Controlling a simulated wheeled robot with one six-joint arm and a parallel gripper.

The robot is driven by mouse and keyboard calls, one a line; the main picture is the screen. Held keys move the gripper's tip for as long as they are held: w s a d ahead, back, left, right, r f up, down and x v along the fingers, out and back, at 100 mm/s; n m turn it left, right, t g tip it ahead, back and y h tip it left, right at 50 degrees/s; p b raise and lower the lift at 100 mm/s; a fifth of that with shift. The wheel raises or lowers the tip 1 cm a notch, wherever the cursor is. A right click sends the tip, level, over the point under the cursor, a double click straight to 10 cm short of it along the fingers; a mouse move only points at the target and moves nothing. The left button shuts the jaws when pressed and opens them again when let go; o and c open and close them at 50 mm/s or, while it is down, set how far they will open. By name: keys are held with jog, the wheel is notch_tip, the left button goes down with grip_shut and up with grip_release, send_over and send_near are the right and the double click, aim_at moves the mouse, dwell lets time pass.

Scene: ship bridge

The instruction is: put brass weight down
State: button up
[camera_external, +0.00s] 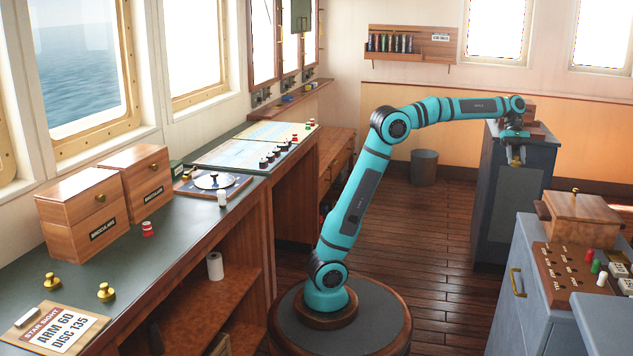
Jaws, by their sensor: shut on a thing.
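My gripper (516,152) points down at the end of my teal arm, in front of the dark blue-grey cabinet at the back right. It is shut on a small brass weight (516,161), which shows just below the fingers. The weight looks to hang in the air, apart from any surface, though its distance from the cabinet front is hard to tell. Two other brass weights, a left one (52,281) and a right one (106,292), stand upright on the green counter at the left.
The long counter (185,250) holds two wooden boxes (88,212), a disc board (212,183), charts and a sign card (55,330). A dark cabinet (490,205) stands at the back right. A wooden box (580,220) and a peg board (570,275) sit on the right cabinets.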

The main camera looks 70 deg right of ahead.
notch_tip(320, 180, up, 6)
send_over(529, 219)
jog(key=d, duration=0.2)
jog(key=f, duration=1.8)
jog(key=shift+w+d, duration=0.1)
jog(key=shift+w, duration=0.2)
jog(key=shift+f, duration=0.1)
jog(key=o, duration=0.9)
jog(key=shift+o, duration=0.2)
jog(key=v, duration=1.2)
jog(key=shift+d, duration=0.1)
